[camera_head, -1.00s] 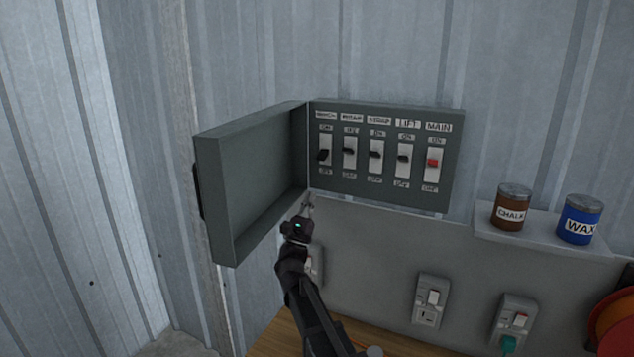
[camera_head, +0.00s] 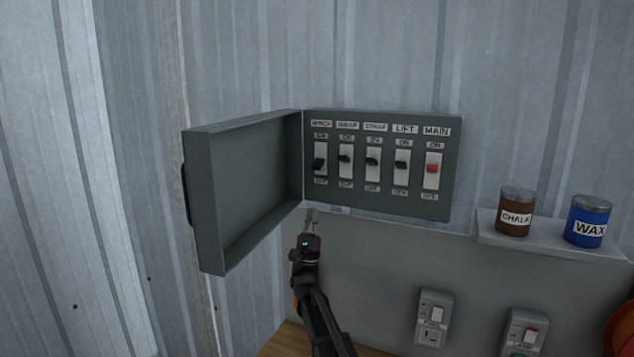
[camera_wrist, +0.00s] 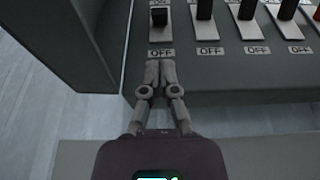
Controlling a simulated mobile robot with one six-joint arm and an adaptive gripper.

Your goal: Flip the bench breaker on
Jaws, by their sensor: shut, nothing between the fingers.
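The open grey breaker box (camera_head: 420,205) hangs on the wall with a row of labelled switches. The bench breaker (camera_head: 320,163) is the leftmost; its black lever sits low, toward the OFF mark, lower than the black levers beside it. In the wrist view the same lever (camera_wrist: 160,17) shows at the top, above an OFF label. My gripper (camera_head: 312,212) is just below the box's lower left corner, fingers pointing up. In the wrist view its fingertips (camera_wrist: 161,65) are together and empty, just below that OFF label and apart from the lever.
The box door (camera_head: 245,195) stands open to the left of my gripper. The main switch (camera_head: 432,168) is red, at the far right. Chalk (camera_head: 515,212) and wax (camera_head: 588,221) cans stand on a shelf at right. Wall sockets (camera_head: 433,318) are below.

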